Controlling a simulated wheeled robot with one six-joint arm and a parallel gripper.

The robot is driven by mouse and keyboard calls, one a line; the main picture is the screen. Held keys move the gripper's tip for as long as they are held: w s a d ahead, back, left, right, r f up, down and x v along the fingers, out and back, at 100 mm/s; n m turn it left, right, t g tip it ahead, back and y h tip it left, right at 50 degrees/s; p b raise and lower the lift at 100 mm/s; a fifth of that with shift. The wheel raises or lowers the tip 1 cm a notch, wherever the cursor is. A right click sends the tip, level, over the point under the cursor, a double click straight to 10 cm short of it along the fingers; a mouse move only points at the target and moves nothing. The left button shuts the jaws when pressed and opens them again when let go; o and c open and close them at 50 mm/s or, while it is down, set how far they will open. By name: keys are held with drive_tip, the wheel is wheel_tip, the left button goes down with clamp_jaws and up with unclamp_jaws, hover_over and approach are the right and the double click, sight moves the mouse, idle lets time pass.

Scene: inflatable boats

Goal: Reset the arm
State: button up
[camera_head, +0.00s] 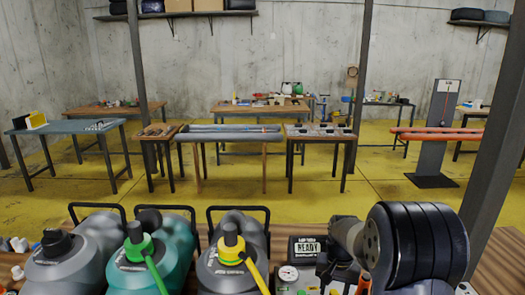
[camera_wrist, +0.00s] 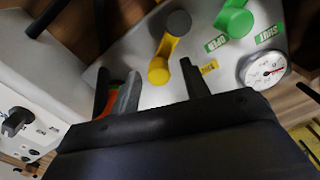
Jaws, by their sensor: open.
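My gripper (camera_wrist: 160,72) shows in the wrist view with its two dark fingers apart. A grey panel (camera_wrist: 215,80) lies beyond them. A yellow valve handle (camera_wrist: 158,70) with a grey cap appears between the fingertips in the picture; I cannot tell whether they touch it. In the head view my arm (camera_head: 345,235) reaches in at the lower right, over the near bench, and its thick black joint hides part of the bench.
A green valve handle (camera_wrist: 235,18) and a round gauge (camera_wrist: 263,70) sit on the panel. Three capped containers, one of them teal (camera_head: 175,250), line the near bench left of my arm. A READY display (camera_head: 307,248) stands beside them. Yellow floor (camera_head: 230,190) separates the far tables.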

drive_tip(key=shift+r, duration=0.1)
wheel_tip(320, 180, up, 11)
wheel_tip(320, 180, down, 11)
drive_tip(key=shift+s+r, duration=0.15)
drive_tip(key=shift+w+f, duration=0.2)
drive_tip(key=shift+f, duration=0.1)
drive_tip(key=n, duration=0.1)
drive_tip(key=w+a+n, duration=0.1)
drive_tip(key=n, duration=0.2)
drive_tip(key=a+n, duration=0.1)
drive_tip(key=n, duration=0.1)
drive_tip(key=shift+w+p, duration=0.35)
drive_tip(key=shift+w, duration=0.05)
drive_tip(key=n, duration=0.1)
drive_tip(key=a+n, duration=0.1)
drive_tip(key=n, duration=0.1)
drive_tip(key=a+n, duration=0.1)
drive_tip(key=n, duration=0.1)
drive_tip(key=shift+w+a, duration=0.15)
drive_tip(key=shift+w, duration=0.15)
drive_tip(key=shift+w+a+r+n, duration=0.1)
drive_tip(key=shift+r+n, duration=0.3)
wheel_tip(320, 180, up, 10)
